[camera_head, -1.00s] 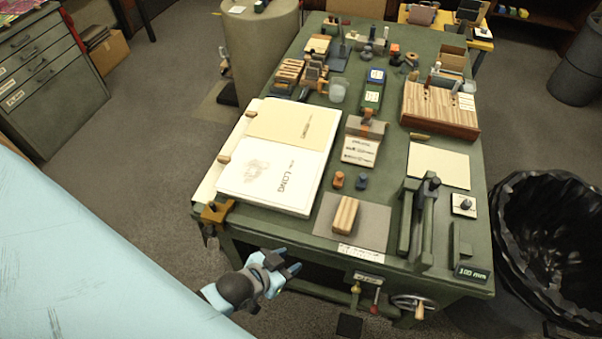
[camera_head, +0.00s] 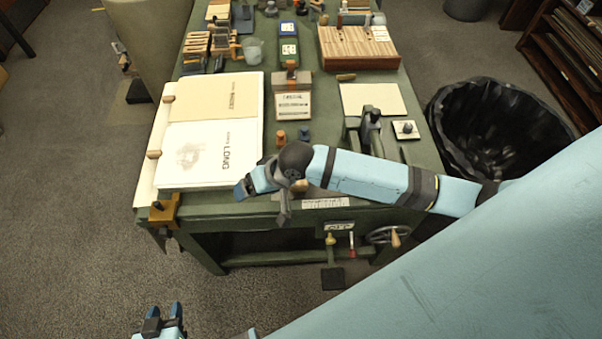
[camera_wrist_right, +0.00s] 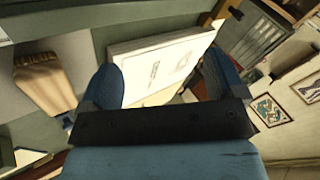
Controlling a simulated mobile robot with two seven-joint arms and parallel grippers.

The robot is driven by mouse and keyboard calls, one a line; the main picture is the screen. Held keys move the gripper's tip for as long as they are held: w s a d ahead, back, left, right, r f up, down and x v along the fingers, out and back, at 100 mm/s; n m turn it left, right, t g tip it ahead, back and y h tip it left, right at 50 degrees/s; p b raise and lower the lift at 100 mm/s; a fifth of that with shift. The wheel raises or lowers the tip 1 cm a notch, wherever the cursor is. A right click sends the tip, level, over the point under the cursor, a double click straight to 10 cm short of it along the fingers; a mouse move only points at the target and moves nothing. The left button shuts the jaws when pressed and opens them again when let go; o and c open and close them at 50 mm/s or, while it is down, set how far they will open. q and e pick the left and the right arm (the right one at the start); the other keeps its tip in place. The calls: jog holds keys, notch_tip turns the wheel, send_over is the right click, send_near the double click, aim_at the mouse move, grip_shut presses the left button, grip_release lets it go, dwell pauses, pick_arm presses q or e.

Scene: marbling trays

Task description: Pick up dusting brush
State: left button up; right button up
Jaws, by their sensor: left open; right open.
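A tan, wood-coloured block with a ridged side, which I take to be the dusting brush, shows in the right wrist view (camera_wrist_right: 45,80) at the left, outside the jaws. In the head view only a small tan bit of it (camera_head: 300,186) shows behind my right wrist, on the mat near the table's front edge. My right gripper (camera_head: 243,189) is open and empty above the front of the table, pointing left beside the block. Its two blue fingers (camera_wrist_right: 163,82) stand apart, with the white paper beyond. My left gripper (camera_head: 164,312) is open and empty, low in front of the table.
The green table (camera_head: 230,208) carries a paper stack (camera_head: 215,150) at left, an orange and a blue peg in the middle, and a green stand (camera_head: 370,130) at right. A wooden rack (camera_head: 358,52) stands farther back. A black-lined bin (camera_head: 495,130) stands right of the table.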

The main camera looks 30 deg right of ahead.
jog(key=w+d+r+m+g+h+b, duration=0.2)
jog(key=w+d+m+h, duration=0.1)
jog(key=d, duration=0.4)
jog(key=w+d+r+m+g+h+b, duration=0.1)
jog(key=w+d+m+g+h, duration=0.15)
jog(key=d, duration=0.45)
jog(key=shift+t+h, duration=0.25)
jog(key=f, duration=0.7)
jog(key=shift+w+f, duration=0.3)
jog(key=shift+f, duration=0.1)
jog(key=shift+s+d+f, duration=0.1)
jog(key=shift+s+f, duration=0.05)
jog(key=shift+f, duration=2.5)
jog(key=c, duration=1)
jog(key=shift+r, duration=0.1)
notch_tip(320, 180, up, 20)
jog(key=shift+f, duration=0.1)
